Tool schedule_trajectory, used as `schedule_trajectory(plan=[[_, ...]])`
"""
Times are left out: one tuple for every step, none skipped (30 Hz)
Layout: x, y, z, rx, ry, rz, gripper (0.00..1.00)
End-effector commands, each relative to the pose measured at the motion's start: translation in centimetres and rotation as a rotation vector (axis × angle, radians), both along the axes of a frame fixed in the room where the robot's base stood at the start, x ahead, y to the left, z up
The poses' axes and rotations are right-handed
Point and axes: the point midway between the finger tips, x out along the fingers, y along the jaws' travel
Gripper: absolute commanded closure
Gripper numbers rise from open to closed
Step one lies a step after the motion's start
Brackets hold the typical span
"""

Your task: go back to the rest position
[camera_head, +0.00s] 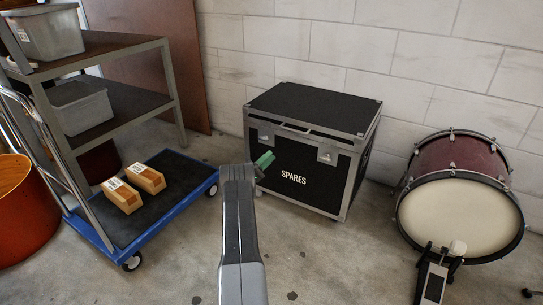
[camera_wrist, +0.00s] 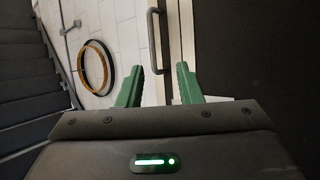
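My gripper (camera_wrist: 158,88) shows in the wrist view with two green fingers standing apart and nothing between them. A door handle and pale wall lie beyond the fingers there. In the head view my gripper (camera_head: 264,161) is a small green tip at the end of my grey arm, in front of the black case marked SPARES. The arm reaches up from the bottom middle of the picture. The head view does not show the finger gap clearly.
The SPARES case (camera_head: 305,146) stands by the wall. A bass drum (camera_head: 457,214) with a pedal (camera_head: 432,277) is at right. A blue-edged cart (camera_head: 172,203) with two wooden blocks and a shelf with grey bins (camera_head: 82,108) are at left. Open floor lies around my arm.

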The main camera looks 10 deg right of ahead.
Motion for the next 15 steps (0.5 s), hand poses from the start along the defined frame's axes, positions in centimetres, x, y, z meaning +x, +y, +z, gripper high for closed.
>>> schedule_trajectory(plan=[[0.0, 0.0, 0.0, 0.000, 0.000, 0.000, 0.68], [0.0, 0.0, 0.0, 0.000, 0.000, 0.000, 0.68], [0.0, 0.0, 0.0, 0.000, 0.000, 0.000, 0.68], [0.0, 0.0, 0.0, 0.000, 0.000, 0.000, 0.68], [0.0, 0.0, 0.0, 0.000, 0.000, 0.000, 0.68], [0.0, 0.0, 0.0, 0.000, 0.000, 0.000, 0.68], [0.0, -0.1, 0.0, 0.000, 0.000, 0.000, 0.68], [0.1, -0.2, 0.1, 0.000, 0.000, -0.001, 0.68], [0.1, -0.4, 0.2, 0.000, -0.002, -0.001, 0.68], [0.2, -0.5, 0.3, 0.000, -0.002, -0.001, 0.68], [0.3, -0.8, 0.4, 0.001, -0.002, -0.001, 0.68], [0.5, -1.2, 0.6, 0.001, -0.001, -0.002, 0.68], [0.6, -1.6, 0.8, 0.001, -0.001, -0.002, 0.68], [0.8, -1.9, 1.0, 0.000, -0.001, -0.002, 0.68], [1.0, -2.5, 1.3, 0.000, -0.002, -0.001, 0.68]])
